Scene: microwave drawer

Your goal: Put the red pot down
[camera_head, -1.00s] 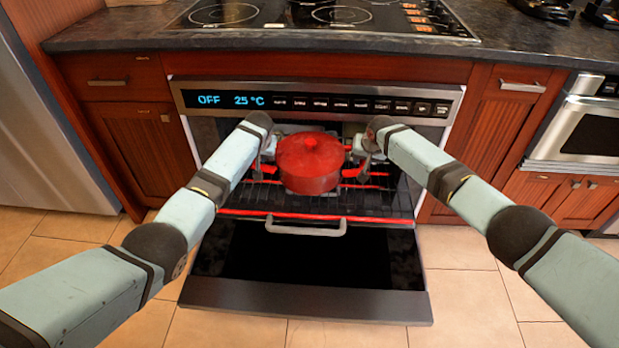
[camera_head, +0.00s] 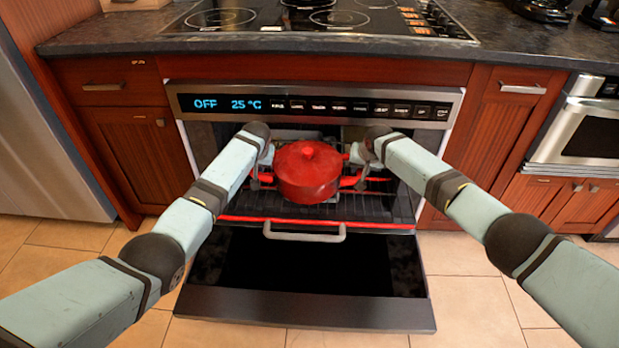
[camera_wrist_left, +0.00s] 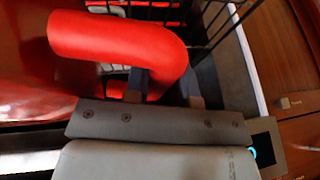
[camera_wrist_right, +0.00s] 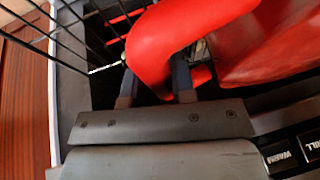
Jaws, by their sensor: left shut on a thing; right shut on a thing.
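The red pot (camera_head: 306,180), lid on, is upright in the open oven (camera_head: 200,145), over the wire rack (camera_head: 260,208). I cannot tell whether its base touches the rack. My left gripper (camera_head: 264,176) is at the pot's left side, shut on its left handle; that red loop handle (camera_wrist_left: 130,40) shows between the fingers in the left wrist view. My right gripper (camera_head: 354,176) is at the pot's right side, shut on its right handle; that handle (camera_wrist_right: 165,45) shows in the right wrist view. The fingertips are partly hidden behind the handles.
The oven's door (camera_head: 310,305) is lowered towards me. A control panel (camera_head: 320,105) reading OFF and 25 °C spans above the opening. The stovetop (camera_head: 290,35) and dark counter lie above. The oven's side walls stand close beside both grippers. Tiled floor is clear on both sides.

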